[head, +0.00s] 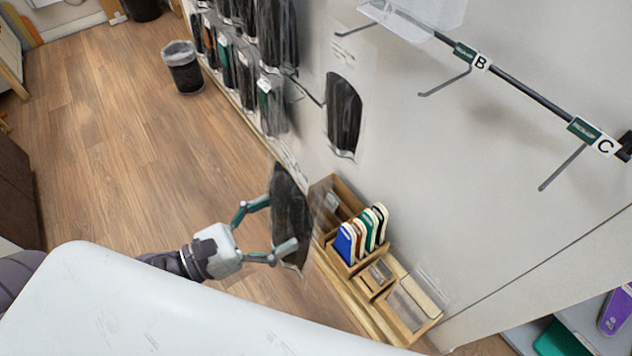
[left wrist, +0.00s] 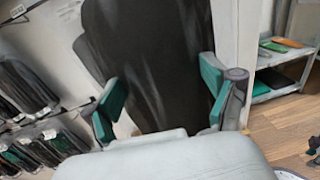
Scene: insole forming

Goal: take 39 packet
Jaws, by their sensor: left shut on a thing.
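My left gripper (head: 268,228) is shut on a clear packet with dark insoles (head: 291,205), held upright in front of the wall, above the floor. In the left wrist view the dark packet (left wrist: 150,55) fills the space between the green fingers of the left gripper (left wrist: 160,95). Another dark packet (head: 344,115) hangs alone on a wall hook to the right of the full rows. Several more packets (head: 240,62) hang on hooks at the upper left. I cannot read a size number on any packet. My right gripper does not show.
A wooden organiser (head: 408,316) with several coloured insoles (head: 362,232) stands low by the wall, close right of the held packet. Bare hooks marked B (head: 482,62) and C (head: 604,146) stick out. A bin (head: 184,72) stands on open floor.

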